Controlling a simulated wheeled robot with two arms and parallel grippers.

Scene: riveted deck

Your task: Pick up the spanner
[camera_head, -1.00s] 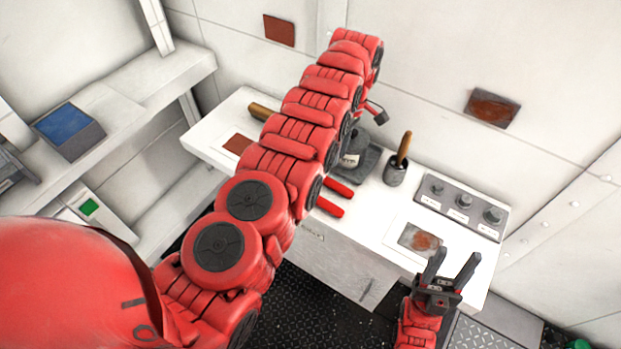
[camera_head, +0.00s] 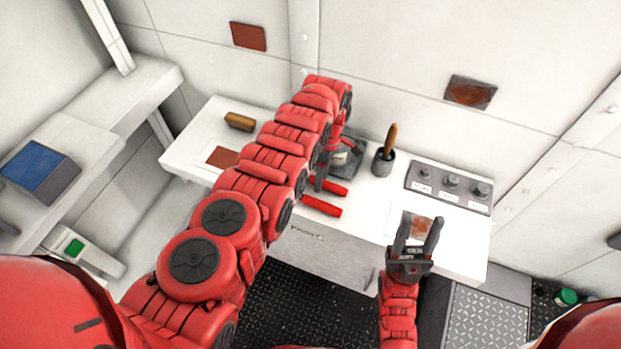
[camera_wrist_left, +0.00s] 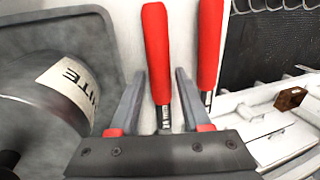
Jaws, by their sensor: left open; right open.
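Two red-handled tools lie side by side on the white bench: one red handle (camera_head: 328,187) is further back, the other (camera_head: 321,206) nearer the front. Their heads are hidden, so I cannot tell which is the spanner. My left gripper (camera_head: 321,178) is partly hidden behind its arm and reaches down at the tools. In the left wrist view the open left gripper (camera_wrist_left: 161,74) has one red handle (camera_wrist_left: 156,45) between its fingers, with a gap on both sides. The other handle (camera_wrist_left: 210,45) lies outside the right finger. My right gripper (camera_head: 420,220) is open and empty over the bench front.
A dark tray (camera_head: 347,160) with a cylinder labelled "WHITE" (camera_wrist_left: 60,90) stands close beside the left gripper. A pot (camera_head: 383,164) with a wooden handle and a knob panel (camera_head: 448,187) are to the right. A brown block (camera_head: 240,121) is at the back left.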

